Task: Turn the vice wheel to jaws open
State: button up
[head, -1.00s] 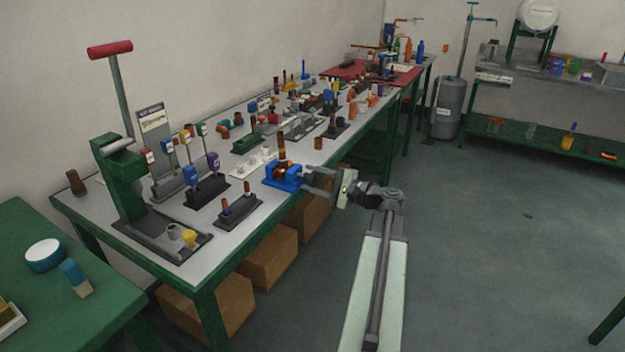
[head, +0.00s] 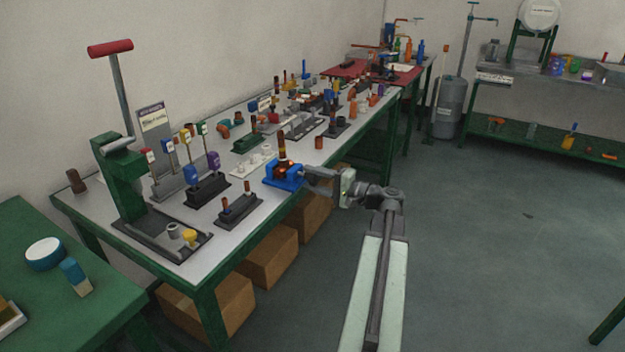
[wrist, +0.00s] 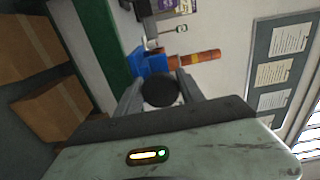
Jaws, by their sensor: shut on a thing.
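The blue vice (head: 283,178) stands at the front edge of the long workbench, with an upright brown-orange rod (head: 282,148) in it. In the wrist view the vice (wrist: 150,65) lies just beyond my fingers, and the rod (wrist: 196,58) points right because the view is rolled. The dark round vice wheel (wrist: 160,91) sits between the two fingers of my gripper (wrist: 162,90). My gripper (head: 311,176) is shut on the wheel, reaching in from the right. In the head view the fingers hide the wheel. The gap between the jaws is too small to judge.
A black stand with small rods (head: 239,210) is left of the vice on the workbench (head: 245,240). A tall green press (head: 122,180) stands farther left. Cardboard boxes (head: 268,262) are under the bench. The floor (head: 480,250) on the right is clear.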

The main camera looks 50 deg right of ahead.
jog(key=o, duration=1.3)
jog(key=shift+o, duration=0.2)
jog(key=shift+s, duration=0.1)
jog(key=v, duration=0.7)
jog(key=shift+s, duration=0.3)
jog(key=shift+f, duration=0.1)
